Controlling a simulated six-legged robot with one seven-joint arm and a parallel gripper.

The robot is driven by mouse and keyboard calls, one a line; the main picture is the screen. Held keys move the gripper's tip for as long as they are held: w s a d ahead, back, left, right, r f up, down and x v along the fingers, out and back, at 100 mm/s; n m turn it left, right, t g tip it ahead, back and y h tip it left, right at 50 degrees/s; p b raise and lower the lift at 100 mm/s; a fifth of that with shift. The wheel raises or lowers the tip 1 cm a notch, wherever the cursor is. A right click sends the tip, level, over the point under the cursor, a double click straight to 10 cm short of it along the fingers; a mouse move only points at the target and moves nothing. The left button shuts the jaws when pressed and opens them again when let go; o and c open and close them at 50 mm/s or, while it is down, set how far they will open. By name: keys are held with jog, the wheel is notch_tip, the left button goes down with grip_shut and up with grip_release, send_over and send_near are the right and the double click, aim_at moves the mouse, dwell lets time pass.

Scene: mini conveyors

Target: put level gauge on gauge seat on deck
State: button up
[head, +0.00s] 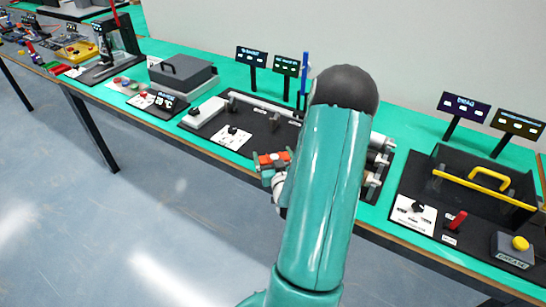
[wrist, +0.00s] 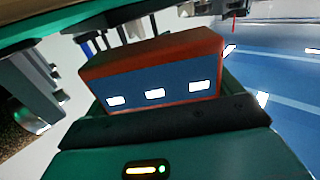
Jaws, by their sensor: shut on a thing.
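My gripper (head: 272,166) is out past the front edge of the bench in the head view, left of my forearm. It is shut on a small orange-red block, which I take for the level gauge (head: 277,158). In the wrist view the level gauge (wrist: 150,75) is large and tilted, with an orange-red top and side and a dark blue face bearing three white marks. A black finger pad lies along its lower edge. I cannot pick out the gauge seat for certain; my arm hides part of the black conveyor deck (head: 262,122) behind the gripper.
A green bench (head: 400,125) runs across the view. A grey lidded box (head: 182,74) stands left of the deck. A black station with yellow handles (head: 485,190) stands at right. Upright signs (head: 251,57) rise behind the deck. Open floor (head: 120,220) lies in front.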

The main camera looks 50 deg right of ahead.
jog(key=shift+f, duration=0.25)
jog(key=shift+f, duration=0.35)
jog(key=shift+f, duration=0.1)
jog(key=o, duration=1)
jog(key=shift+c, duration=0.2)
